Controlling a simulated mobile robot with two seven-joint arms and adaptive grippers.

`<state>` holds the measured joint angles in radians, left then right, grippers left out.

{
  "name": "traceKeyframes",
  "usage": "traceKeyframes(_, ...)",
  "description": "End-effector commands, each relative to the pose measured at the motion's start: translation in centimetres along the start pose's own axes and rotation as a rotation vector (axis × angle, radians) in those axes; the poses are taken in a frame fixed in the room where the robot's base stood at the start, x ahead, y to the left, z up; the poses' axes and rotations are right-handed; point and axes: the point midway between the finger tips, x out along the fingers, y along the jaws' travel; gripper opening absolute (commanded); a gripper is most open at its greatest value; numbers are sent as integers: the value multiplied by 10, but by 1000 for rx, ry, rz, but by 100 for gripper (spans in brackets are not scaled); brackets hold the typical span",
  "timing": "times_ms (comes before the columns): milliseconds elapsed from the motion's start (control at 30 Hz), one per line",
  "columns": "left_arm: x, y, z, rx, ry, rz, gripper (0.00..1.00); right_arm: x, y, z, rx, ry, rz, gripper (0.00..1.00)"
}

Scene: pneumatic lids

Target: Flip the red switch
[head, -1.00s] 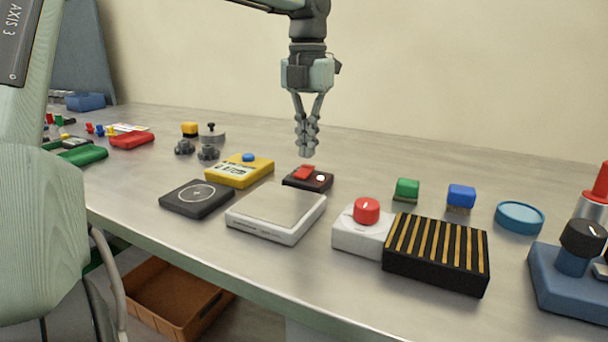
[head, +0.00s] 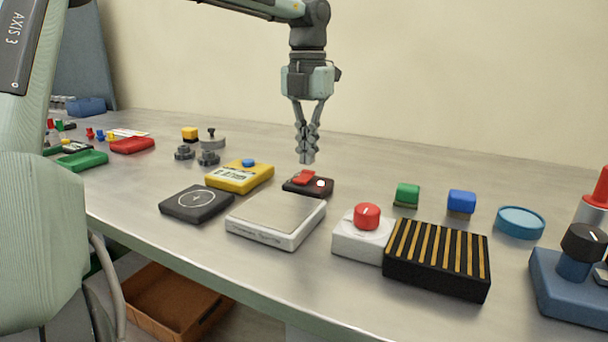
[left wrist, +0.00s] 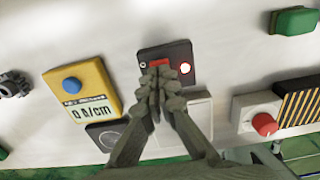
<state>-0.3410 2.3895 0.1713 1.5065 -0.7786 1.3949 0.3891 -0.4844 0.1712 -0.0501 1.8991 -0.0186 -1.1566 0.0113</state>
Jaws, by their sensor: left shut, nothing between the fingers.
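The red switch is a red rocker (head: 303,177) on a small dark box (head: 328,188) at the middle of the table. A round light (head: 320,183) beside the rocker glows with a red rim. My left gripper (head: 306,158) is shut and empty, pointing down just above the rocker. In the left wrist view, the shut fingertips (left wrist: 160,76) cover the lower part of the rocker (left wrist: 160,65), and the lit light (left wrist: 186,69) shows to their right. I cannot tell whether the fingertips touch the rocker. My right gripper is not in view.
Near the switch are a yellow meter with a blue button (head: 240,178), a white scale (head: 277,218) and a white box with a red knob (head: 363,239). A black-and-yellow striped block (head: 437,262) and green (head: 407,194) and blue (head: 461,201) blocks are to the right.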

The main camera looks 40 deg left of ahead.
Motion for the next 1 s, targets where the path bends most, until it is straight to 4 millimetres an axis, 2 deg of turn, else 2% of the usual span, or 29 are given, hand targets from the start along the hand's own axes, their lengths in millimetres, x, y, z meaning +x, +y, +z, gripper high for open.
traceKeyframes(1000,7,0,0,0,0,0,0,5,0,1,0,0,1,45)
